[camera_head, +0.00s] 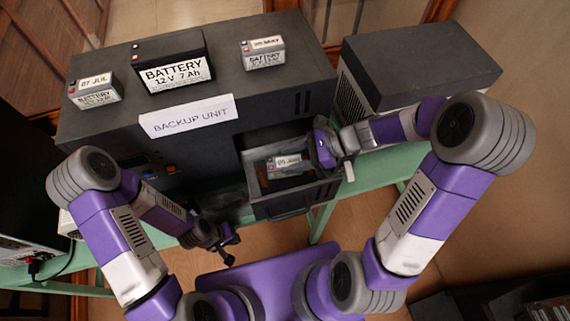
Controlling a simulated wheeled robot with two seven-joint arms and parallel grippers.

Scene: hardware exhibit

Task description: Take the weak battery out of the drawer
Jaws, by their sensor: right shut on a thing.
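The drawer (283,207) of the large dark backup unit is pulled open at its front. A small grey battery (284,166) with a white date label lies inside it, its label facing up. My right gripper (314,160) reaches in over the drawer's right side and is shut at the battery's right end. Its fingertips are largely hidden by its own purple body. My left gripper (230,247) is in front of the unit, low and left of the drawer, apart from the drawer and battery. Its dark fingers appear spread with nothing between them.
On the backup unit (210,135) stand a large battery (174,73), a small battery labelled JUL (94,91) and another labelled MAY (263,53). A dark vented box (420,60) stands to the right. The green bench (375,172) edge runs beneath; the floor in front is open.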

